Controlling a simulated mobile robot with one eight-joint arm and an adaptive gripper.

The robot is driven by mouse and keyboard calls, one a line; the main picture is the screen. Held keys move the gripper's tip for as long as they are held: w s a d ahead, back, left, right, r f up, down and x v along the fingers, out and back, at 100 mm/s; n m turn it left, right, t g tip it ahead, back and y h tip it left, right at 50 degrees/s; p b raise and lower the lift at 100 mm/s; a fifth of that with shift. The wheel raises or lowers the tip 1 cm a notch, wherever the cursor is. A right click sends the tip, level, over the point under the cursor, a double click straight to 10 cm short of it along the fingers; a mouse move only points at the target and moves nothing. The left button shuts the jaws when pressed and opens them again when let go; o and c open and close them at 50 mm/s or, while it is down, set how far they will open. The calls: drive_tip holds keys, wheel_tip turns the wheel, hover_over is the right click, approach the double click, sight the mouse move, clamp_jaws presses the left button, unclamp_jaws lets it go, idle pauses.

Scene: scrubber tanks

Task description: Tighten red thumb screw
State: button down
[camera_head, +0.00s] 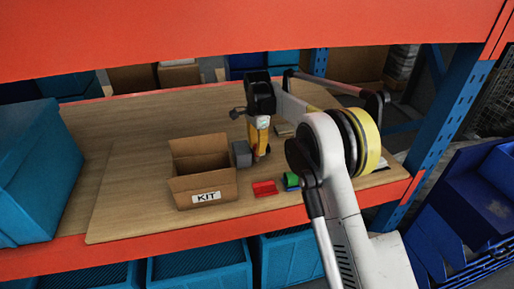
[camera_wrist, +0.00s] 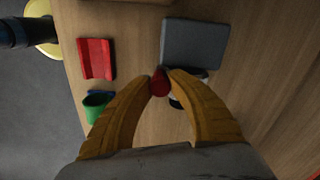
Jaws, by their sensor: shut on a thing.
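In the wrist view, the red thumb screw (camera_wrist: 160,82) sits between the two yellow fingertips of my gripper (camera_wrist: 160,73), which are shut on it. A dark and white part shows just behind the right fingertip, mostly hidden. A grey block (camera_wrist: 195,43) lies right beyond the fingertips; it also shows in the head view (camera_head: 242,153). In the head view, my gripper (camera_head: 257,154) points down at the board beside the grey block. The screw is too small and covered to make out clearly there.
An open cardboard box marked KIT (camera_head: 205,197) stands left of my gripper. A red part (camera_head: 264,188) and a green part (camera_head: 291,180) lie in front, near the orange shelf edge (camera_head: 240,229). A teal bin (camera_head: 38,170) stands at the left. An orange beam crosses above.

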idle(0.3)
drive_tip(key=m, duration=0.7)
drive_tip(key=c, duration=1.3)
unclamp_jaws()
drive_tip(key=shift+r+p, duration=1.45)
drive_tip(key=shift+r, duration=1.1)
